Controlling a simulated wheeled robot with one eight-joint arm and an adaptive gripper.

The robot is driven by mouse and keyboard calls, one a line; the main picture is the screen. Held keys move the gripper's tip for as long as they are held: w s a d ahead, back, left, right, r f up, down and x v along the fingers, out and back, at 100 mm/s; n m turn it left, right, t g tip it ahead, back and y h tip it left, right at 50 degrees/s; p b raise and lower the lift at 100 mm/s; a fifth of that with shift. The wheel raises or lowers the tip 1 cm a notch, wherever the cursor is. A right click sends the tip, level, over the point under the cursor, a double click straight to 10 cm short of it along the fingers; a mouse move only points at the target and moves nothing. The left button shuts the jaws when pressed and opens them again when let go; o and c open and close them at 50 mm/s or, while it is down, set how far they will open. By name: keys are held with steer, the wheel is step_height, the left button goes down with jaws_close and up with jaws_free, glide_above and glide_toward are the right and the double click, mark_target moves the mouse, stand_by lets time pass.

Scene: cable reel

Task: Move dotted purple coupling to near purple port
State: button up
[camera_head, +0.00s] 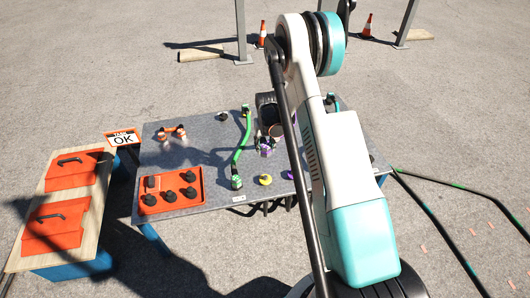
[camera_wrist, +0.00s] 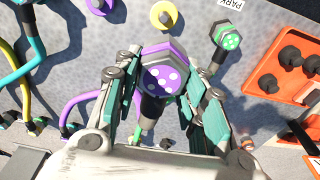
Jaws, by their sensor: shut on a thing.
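The dotted purple coupling (camera_wrist: 166,78) has a hexagonal purple face with several pale dots and a black neck. In the wrist view it sits between the two fingers of my gripper (camera_wrist: 156,82), which is shut on it. It shows small and partly hidden in the head view (camera_head: 265,149), above the table beside my arm. A purple cable (camera_wrist: 78,104) curves away to the left in the wrist view. The purple port (camera_wrist: 101,6) is cut off at the top edge of the wrist view, apart from the coupling. It also shows in the head view (camera_head: 291,174), near the table's front edge.
A yellow port (camera_head: 265,179) stands left of the purple port. A green cable (camera_head: 243,140) with a dotted green coupling (camera_wrist: 229,38) lies farther left. An orange tray (camera_head: 199,204) with black knobs is at the table's front left. Teal and yellow cables (camera_wrist: 29,62) lie in the wrist view.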

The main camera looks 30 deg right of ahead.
steer(key=shift+r, duration=0.8)
step_height(320, 180, down, 7)
steer(key=b, duration=0.5)
steer(key=shift+f+b, duration=0.2)
steer(key=shift+b, duration=0.15)
steer(key=s+d+f, duration=0.1)
steer(key=s+d, duration=0.3)
steer(key=d, duration=0.9)
steer(key=shift+d+b, duration=0.25)
steer(key=shift+b, duration=0.15)
steer(key=shift+f, duration=0.2)
steer(key=shift+f, duration=3.45)
steer(key=shift+f, duration=0.45)
